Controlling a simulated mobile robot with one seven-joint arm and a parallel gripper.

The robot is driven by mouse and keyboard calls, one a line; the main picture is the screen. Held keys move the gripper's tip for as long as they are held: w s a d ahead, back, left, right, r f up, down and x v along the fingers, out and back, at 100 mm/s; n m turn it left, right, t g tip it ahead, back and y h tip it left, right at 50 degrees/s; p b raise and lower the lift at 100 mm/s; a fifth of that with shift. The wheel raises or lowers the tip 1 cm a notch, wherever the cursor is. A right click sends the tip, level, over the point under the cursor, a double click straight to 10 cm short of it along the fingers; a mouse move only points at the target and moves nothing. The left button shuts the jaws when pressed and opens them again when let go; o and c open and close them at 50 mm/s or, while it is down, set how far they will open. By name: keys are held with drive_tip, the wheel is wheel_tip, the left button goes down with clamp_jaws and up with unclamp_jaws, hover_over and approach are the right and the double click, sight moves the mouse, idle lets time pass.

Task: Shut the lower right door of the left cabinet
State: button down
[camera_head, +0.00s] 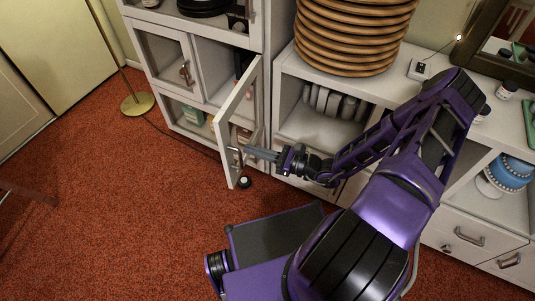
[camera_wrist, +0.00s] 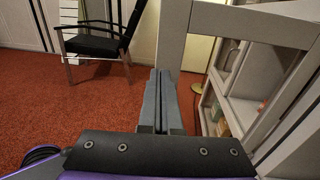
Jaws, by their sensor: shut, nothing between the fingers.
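The left cabinet (camera_head: 202,52) is pale, with glass-fronted doors. Its lower right door (camera_head: 224,122) stands wide open, swung out over the floor, with a metal handle (camera_head: 235,158) near its free edge. My gripper (camera_head: 246,150) is shut and empty. It reaches in from the right, its fingertips by the handle on the door's right side; I cannot tell whether they touch. In the wrist view the fingers (camera_wrist: 159,72) point forward, overlapping the door's pale upright edge (camera_wrist: 173,35). The cabinet front shows beyond the door frame, at right.
A small dark round object (camera_head: 244,182) is on the floor by the door's bottom corner. A lamp base (camera_head: 138,104) and a black chair (camera_wrist: 92,42) stand apart.

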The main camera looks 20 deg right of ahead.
sight(224, 142)
drive_tip(key=x, duration=0.6)
drive_tip(key=shift+w+a+b, duration=0.15)
drive_tip(key=shift+a+b, duration=0.05)
drive_tip(key=shift+b, duration=0.1)
drive_tip(key=shift+a, duration=0.1)
